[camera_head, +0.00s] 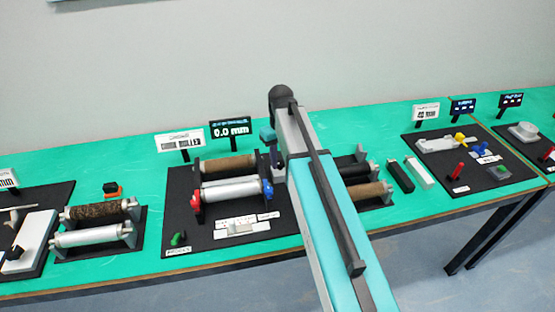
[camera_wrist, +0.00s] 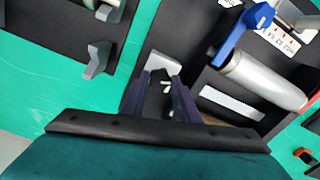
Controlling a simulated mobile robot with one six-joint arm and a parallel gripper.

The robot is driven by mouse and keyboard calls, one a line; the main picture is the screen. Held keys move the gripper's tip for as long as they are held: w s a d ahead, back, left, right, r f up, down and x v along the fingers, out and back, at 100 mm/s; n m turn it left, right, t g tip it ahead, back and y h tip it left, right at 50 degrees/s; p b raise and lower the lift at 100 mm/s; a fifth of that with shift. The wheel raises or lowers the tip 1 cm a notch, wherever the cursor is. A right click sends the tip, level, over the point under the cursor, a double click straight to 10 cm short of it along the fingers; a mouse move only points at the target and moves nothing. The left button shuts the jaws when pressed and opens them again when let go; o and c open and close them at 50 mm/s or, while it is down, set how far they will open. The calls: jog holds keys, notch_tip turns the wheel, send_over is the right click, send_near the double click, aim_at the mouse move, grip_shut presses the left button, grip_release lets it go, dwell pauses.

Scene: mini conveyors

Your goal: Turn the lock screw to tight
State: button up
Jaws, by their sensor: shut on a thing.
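In the wrist view, my gripper (camera_wrist: 160,90) has its two dark fingers closed around a small dark knob with a white mark (camera_wrist: 165,86), which appears to be the lock screw. The knob sits beside a light grey block (camera_wrist: 166,63) on the black board. Whether the white mark shows tight or loose cannot be read. In the head view, my arm hides the knob and most of the gripper.
A blue crank (camera_wrist: 243,36) and a silver roller (camera_wrist: 262,80) lie right of my fingers. The head view shows the roller station's board (camera_head: 180,220), a red handle (camera_head: 195,200) and a display (camera_head: 230,129) reading 0.0 mm. Other stations stand on both sides.

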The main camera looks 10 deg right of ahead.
jog(key=m, duration=0.5)
jog(key=shift+a+m, duration=0.1)
jog(key=shift+m, duration=0.2)
jog(key=m, duration=0.5)
jog(key=shift+p, duration=0.4)
jog(key=m, duration=0.5)
jog(key=shift+m, duration=0.4)
jog(key=m, duration=0.5)
jog(key=o, duration=1)
jog(key=shift+o, duration=0.2)
jog(key=shift+w, duration=0.1)
